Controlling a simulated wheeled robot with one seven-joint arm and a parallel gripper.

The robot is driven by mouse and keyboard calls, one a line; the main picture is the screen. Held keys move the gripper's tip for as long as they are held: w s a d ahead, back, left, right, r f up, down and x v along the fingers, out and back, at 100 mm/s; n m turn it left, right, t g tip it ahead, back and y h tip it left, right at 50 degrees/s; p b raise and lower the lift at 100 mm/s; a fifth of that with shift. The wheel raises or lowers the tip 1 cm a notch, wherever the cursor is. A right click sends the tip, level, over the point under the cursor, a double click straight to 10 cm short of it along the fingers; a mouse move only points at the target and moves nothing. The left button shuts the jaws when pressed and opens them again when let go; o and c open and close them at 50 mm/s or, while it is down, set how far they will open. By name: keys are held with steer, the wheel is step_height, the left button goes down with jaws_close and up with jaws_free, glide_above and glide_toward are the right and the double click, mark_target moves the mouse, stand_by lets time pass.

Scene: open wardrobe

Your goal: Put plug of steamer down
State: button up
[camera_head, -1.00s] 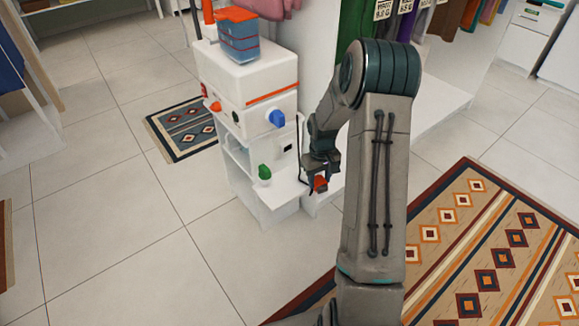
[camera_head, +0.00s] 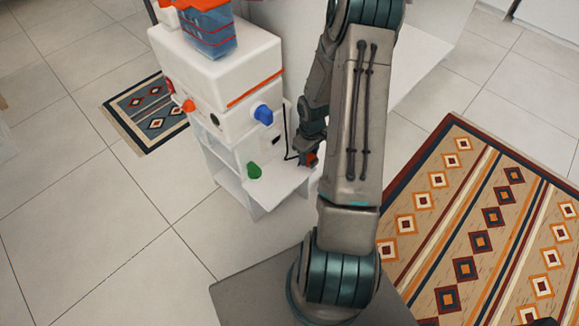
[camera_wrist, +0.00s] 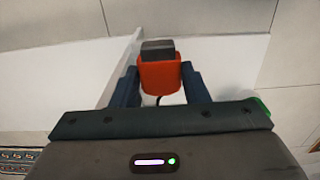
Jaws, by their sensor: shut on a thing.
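The steamer (camera_head: 222,75) is a white box with a blue knob, a green knob and orange trim. It stands on a white shelf unit at the left of my arm. My gripper (camera_head: 309,158) is at the right edge of the lower shelf board (camera_head: 280,185). In the wrist view my gripper (camera_wrist: 160,88) is shut on the orange-red plug (camera_wrist: 160,72), whose dark end points away from the fingers. The plug also shows as a small red patch in the head view (camera_head: 312,158). A thin black cord runs from the steamer's side toward it. I cannot tell whether the plug touches the board.
A blue and orange water tank (camera_head: 208,30) sits on top of the steamer. A patterned rug (camera_head: 490,215) lies at the right and a smaller one (camera_head: 148,112) at the left.

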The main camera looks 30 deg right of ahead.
steer(key=w+a+f, duration=0.1)
steer(key=w+a+f+b, duration=0.1)
steer(key=a, duration=0.1)
steer(key=w+a+f, duration=0.1)
steer(key=a, duration=0.1)
steer(key=shift+w+f, duration=0.15)
steer(key=shift+f, duration=0.25)
steer(key=shift+f+b, duration=0.9)
steer(key=shift+f, duration=1)
steer(key=shift+f, duration=0.2)
steer(key=o, duration=1.1)
steer(key=shift+r, duration=0.1)
steer(key=shift+c, duration=0.2)
steer(key=shift+r, duration=0.1)
step_height(320, 180, up, 12)
steer(key=p, duration=0.3)
steer(key=shift+p, duration=0.3)
